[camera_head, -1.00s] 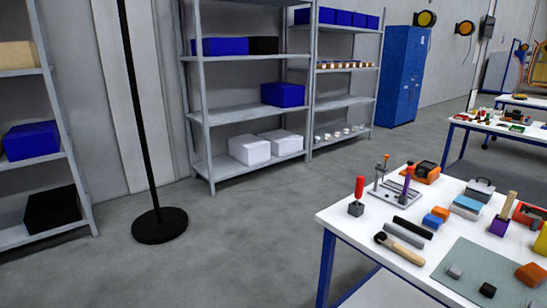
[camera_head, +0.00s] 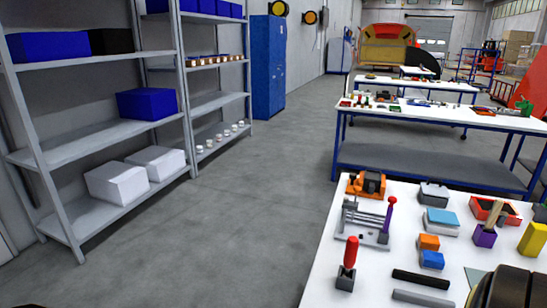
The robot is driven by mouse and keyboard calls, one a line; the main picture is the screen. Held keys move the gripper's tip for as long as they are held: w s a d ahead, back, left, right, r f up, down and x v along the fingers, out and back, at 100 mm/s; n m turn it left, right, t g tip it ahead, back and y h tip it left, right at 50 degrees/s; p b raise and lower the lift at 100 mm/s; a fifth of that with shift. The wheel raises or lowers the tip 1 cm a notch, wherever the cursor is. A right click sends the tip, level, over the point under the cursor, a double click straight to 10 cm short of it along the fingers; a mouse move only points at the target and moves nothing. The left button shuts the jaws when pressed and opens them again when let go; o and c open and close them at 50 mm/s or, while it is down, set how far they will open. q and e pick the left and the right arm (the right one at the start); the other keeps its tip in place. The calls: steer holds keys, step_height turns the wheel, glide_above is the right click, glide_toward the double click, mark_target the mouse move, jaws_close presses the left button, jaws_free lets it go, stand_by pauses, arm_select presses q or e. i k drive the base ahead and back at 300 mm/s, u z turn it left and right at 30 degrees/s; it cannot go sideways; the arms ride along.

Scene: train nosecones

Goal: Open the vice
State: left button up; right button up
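The white workbench (camera_head: 318,270) at the lower right carries the tools. Near its back left corner stands a grey metal fixture (camera_head: 376,238) with rods and a purple upright handle (camera_head: 389,214). Just behind it is an orange and black device (camera_head: 367,184). One of these may be the vice; I cannot tell which, nor whether its jaws are open. Neither of my grippers shows. A dark rounded shape (camera_head: 510,288) covers the bench's lower right; I cannot tell what it is.
A red-handled tool (camera_head: 349,262), an orange block (camera_head: 428,242), a blue block (camera_head: 431,260) and a black bar (camera_head: 421,279) lie on the bench. Shelves (camera_head: 85,135) stand at left, a blue cabinet (camera_head: 268,68) behind. Another bench (camera_head: 440,115) stands farther back. The floor between is clear.

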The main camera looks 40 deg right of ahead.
mark_target(353, 176)
steer(key=z, duration=0.4)
steer(key=i, duration=2.3)
steer(key=z, duration=1.7)
steer(key=i, duration=1.35)
steer(key=z, duration=0.75)
